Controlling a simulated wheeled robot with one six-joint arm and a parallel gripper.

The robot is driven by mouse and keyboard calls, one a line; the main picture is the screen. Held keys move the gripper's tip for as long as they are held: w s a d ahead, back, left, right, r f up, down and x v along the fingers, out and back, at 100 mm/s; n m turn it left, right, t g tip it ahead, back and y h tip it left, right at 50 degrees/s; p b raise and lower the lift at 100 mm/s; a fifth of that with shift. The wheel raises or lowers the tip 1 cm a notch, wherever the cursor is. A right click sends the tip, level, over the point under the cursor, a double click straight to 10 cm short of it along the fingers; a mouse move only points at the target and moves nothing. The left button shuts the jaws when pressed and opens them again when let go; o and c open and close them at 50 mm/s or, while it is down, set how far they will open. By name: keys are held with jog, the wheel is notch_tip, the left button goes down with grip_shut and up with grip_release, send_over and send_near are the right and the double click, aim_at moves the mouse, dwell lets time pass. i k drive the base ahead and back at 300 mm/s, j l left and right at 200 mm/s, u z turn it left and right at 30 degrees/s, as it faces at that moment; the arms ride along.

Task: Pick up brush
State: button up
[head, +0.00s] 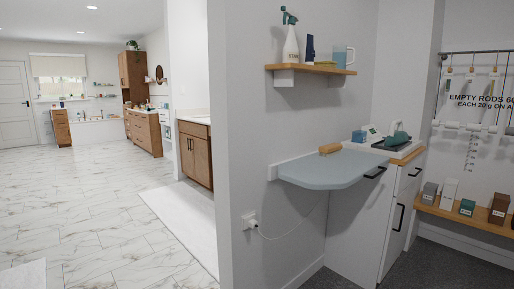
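A small tan, block-shaped item that looks like a wooden brush (330,148) lies at the back left of a pale blue-grey wall-mounted leaf (325,171), close to the wall. It is small in the picture, so I cannot make out bristles. Nothing visible covers it. My gripper is not in view.
A white cabinet (355,225) stands beside the leaf, with a scale-like device and a teal item on top. A wall shelf (312,69) with a spray bottle hangs above. A cord (292,234) hangs below the leaf. Open tiled floor (105,220) lies left.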

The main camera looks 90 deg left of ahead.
aim_at(333, 149)
jog(key=u, duration=2.5)
jog(key=i+u, duration=0.1)
jog(key=i, duration=0.85)
